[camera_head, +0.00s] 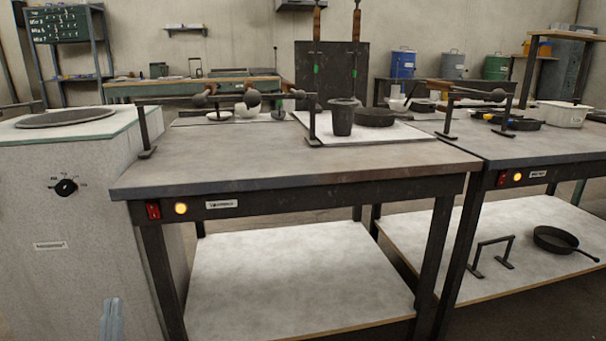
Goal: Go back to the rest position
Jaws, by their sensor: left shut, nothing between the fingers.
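My left gripper (112,320) shows only as pale blue-grey fingertips at the bottom left edge, low in front of the grey cabinet. Its fingers are together with nothing between them. It is apart from the table and touches none of the things on it. The rest of the left arm is out of frame. My right gripper is not in view. Ladles (252,98) rest on dark stands at the back of the middle table (250,165). A dark cup (342,117) and a dark round pan (376,117) stand on a white board there.
The grey cabinet (75,215) with a black knob stands at the left, close to the table. A second table (510,145) adjoins at the right, with a white pot (562,114). A black pan (558,242) lies on its lower shelf. The middle table's front is clear.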

